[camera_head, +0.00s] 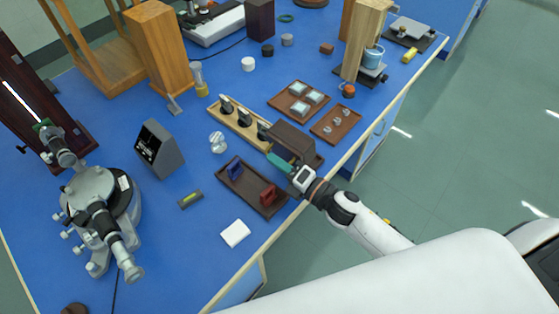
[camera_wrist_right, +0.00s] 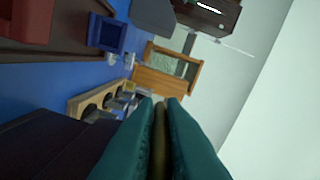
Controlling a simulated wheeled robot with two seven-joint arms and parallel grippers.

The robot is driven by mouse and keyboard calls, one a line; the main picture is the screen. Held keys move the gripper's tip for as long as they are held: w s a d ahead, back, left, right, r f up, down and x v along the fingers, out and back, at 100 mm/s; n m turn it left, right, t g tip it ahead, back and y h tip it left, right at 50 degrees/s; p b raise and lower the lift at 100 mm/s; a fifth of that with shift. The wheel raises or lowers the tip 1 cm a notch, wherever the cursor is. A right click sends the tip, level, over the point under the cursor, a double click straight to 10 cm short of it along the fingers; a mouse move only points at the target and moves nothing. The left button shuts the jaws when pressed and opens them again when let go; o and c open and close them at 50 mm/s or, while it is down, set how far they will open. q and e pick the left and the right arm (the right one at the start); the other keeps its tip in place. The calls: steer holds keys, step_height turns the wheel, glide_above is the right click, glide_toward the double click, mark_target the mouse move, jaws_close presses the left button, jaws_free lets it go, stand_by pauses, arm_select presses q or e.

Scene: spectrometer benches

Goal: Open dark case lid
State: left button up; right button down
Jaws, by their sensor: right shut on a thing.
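The dark brown case (camera_head: 292,139) stands near the table's right edge, beyond the tray with the blue and red holders. Its lid seems tilted up, but my gripper hides part of the case and I cannot tell how far. My right gripper (camera_head: 281,163), with teal fingers, is at the case's near side. In the right wrist view the fingers (camera_wrist_right: 160,115) are closed on a thin brownish strip, which seems to be part of the lid. A dark brown surface (camera_wrist_right: 45,145), likely the case, fills the lower left there. My left gripper is out of view.
A dark tray (camera_head: 232,183) with blue and red holders lies just in front. A wooden rack (camera_head: 235,119) with dark knobs stands to the left. Small brown trays (camera_head: 335,123) lie behind. A spectrometer (camera_head: 92,190) stands at left. The floor at right is clear.

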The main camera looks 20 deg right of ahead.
steer(key=shift+r, duration=0.1)
steer(key=c, duration=1.6)
jaws_free()
steer(key=shift+w+a, duration=0.1)
steer(key=shift+a, duration=0.05)
steer(key=shift+o, duration=0.4)
steer(key=b+v, duration=0.3)
steer(key=v, duration=0.9)
steer(key=shift+w, duration=0.1)
